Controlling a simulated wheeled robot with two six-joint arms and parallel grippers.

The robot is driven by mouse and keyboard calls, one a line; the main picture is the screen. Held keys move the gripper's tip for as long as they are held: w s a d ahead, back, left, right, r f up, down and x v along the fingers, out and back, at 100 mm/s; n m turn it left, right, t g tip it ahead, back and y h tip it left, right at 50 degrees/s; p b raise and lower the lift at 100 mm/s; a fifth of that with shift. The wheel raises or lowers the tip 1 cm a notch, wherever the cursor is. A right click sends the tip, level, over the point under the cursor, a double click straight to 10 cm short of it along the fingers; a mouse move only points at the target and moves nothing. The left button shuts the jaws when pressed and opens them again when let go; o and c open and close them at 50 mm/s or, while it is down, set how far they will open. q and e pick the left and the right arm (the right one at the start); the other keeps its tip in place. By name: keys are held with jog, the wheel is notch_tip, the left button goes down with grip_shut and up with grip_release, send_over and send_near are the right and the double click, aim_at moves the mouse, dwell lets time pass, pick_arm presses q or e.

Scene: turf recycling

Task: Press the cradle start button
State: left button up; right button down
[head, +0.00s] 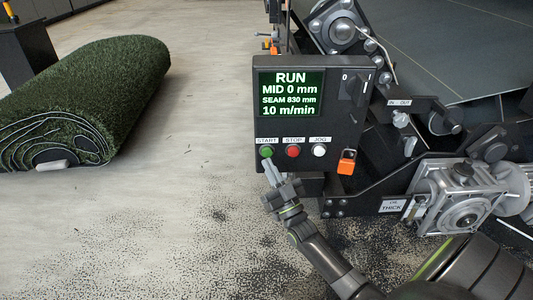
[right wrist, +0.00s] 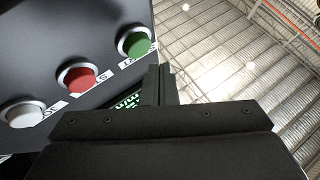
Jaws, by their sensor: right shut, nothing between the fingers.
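The control box (head: 309,115) carries a lit screen (head: 291,93) reading RUN, MID 0 mm, SEAM 830 mm, 10 m/min. Below it sit the green START button (head: 266,151), the red STOP button (head: 293,151) and the white JOG button (head: 319,151). My right gripper (head: 271,172) is shut and empty, its tips just below the green button; whether they touch it I cannot tell. In the right wrist view the green button (right wrist: 134,41) lies just beyond the shut fingers (right wrist: 159,86), with the red button (right wrist: 76,77) to the left. My left gripper is not in view.
A big turf roll (head: 84,98) lies on the floor at the left. Machine frame parts and a gear motor (head: 463,200) stand at the right. The pale floor (head: 205,110) between roll and box is clear, with dark crumbs nearer me.

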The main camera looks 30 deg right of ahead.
jog(key=shift+s+a+p, duration=0.3)
jog(key=shift+s+a, duration=0.15)
jog(key=shift+s, duration=0.3)
jog(key=shift+s+a+p, duration=0.35)
jog(key=shift+s+a, duration=0.1)
jog(key=shift+s, duration=0.3)
jog(key=shift+s+a+p, duration=0.3)
jog(key=shift+s+a, duration=0.15)
jog(key=shift+s, duration=0.3)
jog(key=shift+r, duration=0.15)
